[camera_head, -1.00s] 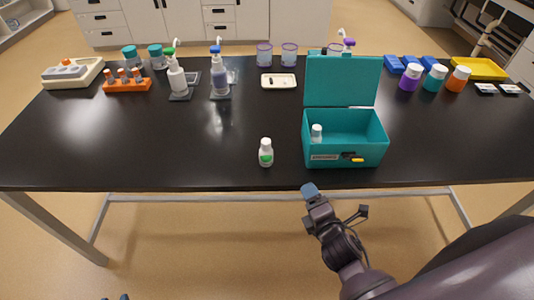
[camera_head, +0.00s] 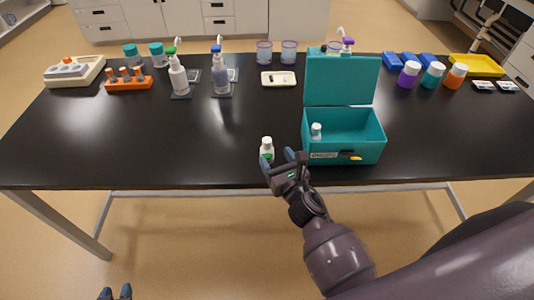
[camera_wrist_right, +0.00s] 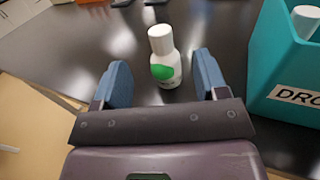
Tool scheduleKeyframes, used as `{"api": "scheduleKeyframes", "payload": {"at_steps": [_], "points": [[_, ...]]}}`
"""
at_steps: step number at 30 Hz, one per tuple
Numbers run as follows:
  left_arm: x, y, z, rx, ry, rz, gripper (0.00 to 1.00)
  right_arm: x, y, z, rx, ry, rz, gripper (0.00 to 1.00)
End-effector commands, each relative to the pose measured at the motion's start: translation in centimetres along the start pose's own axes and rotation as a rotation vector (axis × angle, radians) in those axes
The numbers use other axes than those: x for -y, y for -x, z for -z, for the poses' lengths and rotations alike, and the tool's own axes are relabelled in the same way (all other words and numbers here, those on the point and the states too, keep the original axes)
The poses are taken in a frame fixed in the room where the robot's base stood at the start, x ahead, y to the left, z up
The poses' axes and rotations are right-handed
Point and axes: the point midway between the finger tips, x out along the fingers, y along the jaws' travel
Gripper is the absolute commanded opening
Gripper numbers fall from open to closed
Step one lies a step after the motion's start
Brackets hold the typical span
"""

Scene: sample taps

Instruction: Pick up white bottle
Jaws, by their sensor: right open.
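The white bottle (camera_head: 267,144) with a green label stands upright on the black table near its front edge, left of the teal box. My right gripper (camera_head: 278,160) is open just in front of it and hides its lower part in the head view. In the right wrist view the bottle (camera_wrist_right: 165,58) stands beyond and between the two blue fingertips (camera_wrist_right: 160,80), with no visible contact. A second white bottle (camera_head: 316,131) stands inside the open teal box (camera_head: 343,148). My left gripper (camera_head: 115,293) shows only its fingertips at the bottom edge, apart and empty.
The teal box stands close to the right of my right gripper, its lid raised. Pump bottles (camera_head: 178,77), an orange tube rack (camera_head: 129,84) and a pale tray (camera_head: 279,79) stand farther back. The table left of the bottle is clear.

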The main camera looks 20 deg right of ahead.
Motion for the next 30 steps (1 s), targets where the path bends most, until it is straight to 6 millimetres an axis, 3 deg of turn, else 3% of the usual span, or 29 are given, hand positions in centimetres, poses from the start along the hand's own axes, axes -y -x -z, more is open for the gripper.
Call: {"api": "scheduleKeyframes", "payload": {"at_steps": [10,21,30], "points": [[0.0,0.0,0.1,-0.001,0.000,0.000,0.36,0.0,-2.4,0.1,-0.001,-0.003,0.000,0.67],[0.1,0.2,0.3,0.001,0.000,0.000,0.36,0.1,-6.5,0.6,0.000,-0.005,0.001,0.67],[0.1,0.3,0.1,0.004,0.000,0.001,0.36,0.1,-6.9,0.7,-0.001,-0.004,0.001,0.67]]}}
